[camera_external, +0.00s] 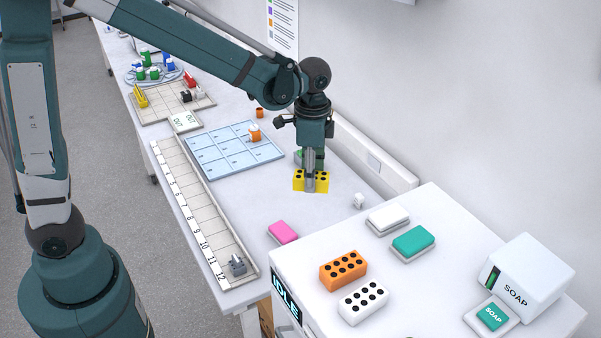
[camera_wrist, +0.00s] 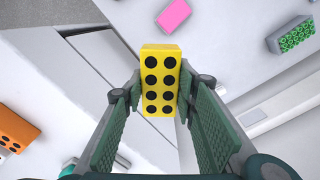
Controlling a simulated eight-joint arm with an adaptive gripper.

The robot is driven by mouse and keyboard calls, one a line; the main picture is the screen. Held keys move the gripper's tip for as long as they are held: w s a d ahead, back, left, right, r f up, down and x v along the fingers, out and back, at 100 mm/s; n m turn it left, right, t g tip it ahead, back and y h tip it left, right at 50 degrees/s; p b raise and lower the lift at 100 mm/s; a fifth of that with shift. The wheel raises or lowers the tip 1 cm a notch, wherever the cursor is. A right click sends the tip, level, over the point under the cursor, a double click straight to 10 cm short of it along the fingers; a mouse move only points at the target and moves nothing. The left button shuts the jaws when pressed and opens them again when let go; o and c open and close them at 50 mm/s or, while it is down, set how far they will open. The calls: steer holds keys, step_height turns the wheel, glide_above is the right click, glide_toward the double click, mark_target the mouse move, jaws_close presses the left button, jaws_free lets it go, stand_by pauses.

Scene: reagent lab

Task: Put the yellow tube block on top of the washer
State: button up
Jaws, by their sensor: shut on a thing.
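The yellow tube block (camera_external: 298,181), with rows of black holes, is between the fingers of my gripper (camera_external: 311,182). In the wrist view the yellow block (camera_wrist: 160,72) sits upright between the two fingertips, its holed face towards the camera. My gripper (camera_wrist: 160,92) is shut on its sides. The washer (camera_external: 400,290) is the white box at the front right with an "IDLE" display. My gripper and the block are behind and left of the washer in the external view. How high the block is above the bench is hard to tell.
The washer top carries an orange block (camera_external: 344,270), a white block (camera_external: 363,301), white and teal sponge-like pieces, and a SOAP box (camera_external: 528,277). Its middle has bare room. A pink piece (camera_external: 283,232) lies beside the washer. A blue grid mat (camera_external: 210,160) and numbered rack (camera_external: 205,235) lie left.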

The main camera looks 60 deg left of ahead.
steer(key=s+d+r+n+p, duration=0.1)
steer(key=s+d+r+n, duration=0.15)
steer(key=d, duration=0.35)
steer(key=s+d+r+n+p, duration=0.1)
steer(key=s+d+r, duration=0.15)
steer(key=d, duration=0.25)
step_height(320, 180, up, 6)
steer(key=n+p, duration=0.1)
steer(key=n, duration=0.2)
glide_above(317, 252)
steer(key=shift+f, duration=0.2)
steer(key=shift+f, duration=0.15)
steer(key=shift+f+p, duration=0.5)
steer(key=shift+f, duration=2.3)
steer(key=shift+f+p, duration=0.3)
steer(key=shift+f, duration=1.75)
steer(key=shift+f, duration=0.15)
steer(key=o, duration=0.9)
steer(key=shift+o, duration=0.2)
